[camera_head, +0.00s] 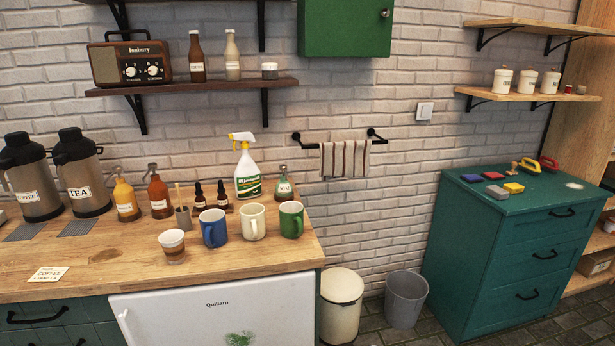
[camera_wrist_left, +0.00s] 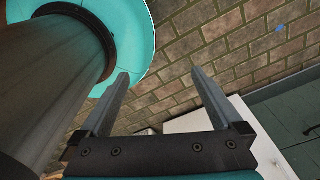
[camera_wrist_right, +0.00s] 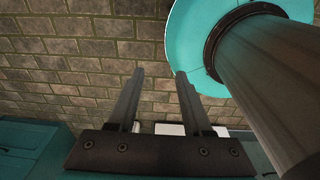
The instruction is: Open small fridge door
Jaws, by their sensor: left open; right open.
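The small white fridge (camera_head: 190,315) stands under the wooden counter in the head view, with its door shut as far as I can see. A small handle (camera_head: 124,314) is at the left of its front, and a green smudge (camera_head: 240,338) marks the door. The lower part of the door is out of frame. My left gripper (camera_wrist_left: 160,75) is open and empty in the left wrist view. My right gripper (camera_wrist_right: 160,75) is open and empty in the right wrist view. Neither gripper shows in the head view, so their distance from the fridge is unclear.
The counter (camera_head: 100,265) holds mugs (camera_head: 252,222), bottles, a spray bottle (camera_head: 246,168) and coffee pots (camera_head: 30,180). A cream bin (camera_head: 341,300) and a grey bucket (camera_head: 405,300) stand right of the fridge. A green drawer cabinet (camera_head: 500,260) is farther right.

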